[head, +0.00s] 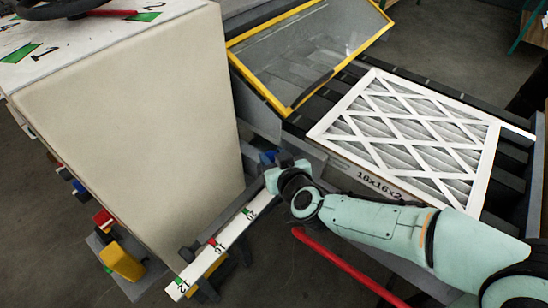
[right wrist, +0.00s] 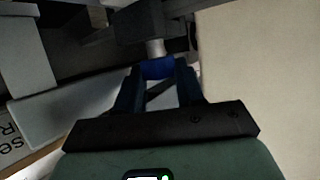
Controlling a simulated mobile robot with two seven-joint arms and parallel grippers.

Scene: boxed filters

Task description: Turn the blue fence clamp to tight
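The blue fence clamp (head: 267,157) shows as a small blue piece by the upper end of the white scale bar, partly hidden by my right gripper (head: 272,164). In the right wrist view the clamp (right wrist: 158,68) is a blue block on a pale post. The two dark fingers of my right gripper (right wrist: 158,78) stand on either side of it and appear to touch it, so the gripper looks shut on it. The clamp's tight or loose marking cannot be seen. My left gripper is not in view.
A large beige box (head: 130,110) stands close left of the gripper. The scale bar (head: 228,235) has a red marker (head: 215,244). A red bar (head: 345,265) runs below my arm.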

